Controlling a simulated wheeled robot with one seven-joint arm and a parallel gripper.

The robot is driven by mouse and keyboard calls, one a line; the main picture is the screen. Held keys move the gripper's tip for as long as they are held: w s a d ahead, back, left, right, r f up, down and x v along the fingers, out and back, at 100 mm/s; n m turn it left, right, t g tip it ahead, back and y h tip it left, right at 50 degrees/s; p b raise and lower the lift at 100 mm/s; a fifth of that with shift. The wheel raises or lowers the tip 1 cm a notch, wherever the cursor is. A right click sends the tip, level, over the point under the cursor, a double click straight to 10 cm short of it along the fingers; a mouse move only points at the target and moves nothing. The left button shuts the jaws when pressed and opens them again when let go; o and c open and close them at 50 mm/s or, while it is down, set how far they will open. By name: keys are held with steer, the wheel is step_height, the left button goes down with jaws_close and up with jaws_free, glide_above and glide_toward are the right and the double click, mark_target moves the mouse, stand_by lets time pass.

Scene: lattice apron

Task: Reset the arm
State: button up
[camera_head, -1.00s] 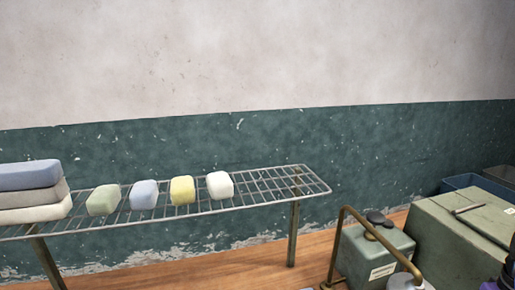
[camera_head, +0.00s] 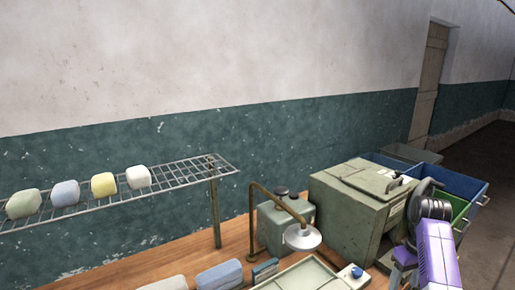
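Part of my purple and dark grey arm (camera_head: 435,255) shows at the lower right of the head view, in front of a green box. I cannot make out my gripper's fingers in this view, so what they hold, if anything, is not shown.
A wire rack (camera_head: 190,172) at left bears several pastel blocks, among them a yellow one (camera_head: 103,185). A wooden bench (camera_head: 190,255) below carries a green canister (camera_head: 275,230), a lamp-like brass fixture (camera_head: 303,237) and a large green box (camera_head: 345,205). Blue bins (camera_head: 465,188) stand behind my arm. Dark floor is open at far right.

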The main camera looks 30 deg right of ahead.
steer(key=w+d+r+m+t+h, duration=0.2)
steer(key=w+d+r+t+h, duration=0.1)
steer(key=w+d+t+h, duration=0.4)
steer(key=a+f+t+h+b, duration=0.1)
steer(key=a+t, duration=0.2)
steer(key=a, duration=0.7)
steer(key=a+f+t+b, duration=0.1)
steer(key=a+f+t, duration=0.15)
steer(key=a, duration=0.85)
steer(key=s+a+r+n+t+y+b, duration=0.1)
steer(key=s+a+r+n+t+y, duration=0.1)
steer(key=s+a, duration=0.8)
steer(key=s+a+r+n+t+y+b, duration=0.1)
steer(key=s+a+r+t+y+b, duration=0.15)
steer(key=s+a, duration=0.75)
steer(key=s+a+f+n+g+y, duration=0.2)
steer(key=s+a+y, duration=0.1)
steer(key=s+a, duration=0.6)
steer(key=shift+s+f+n+y+b, duration=0.35)
steer(key=shift+s+f+b, duration=0.1)
steer(key=shift+s, duration=0.25)
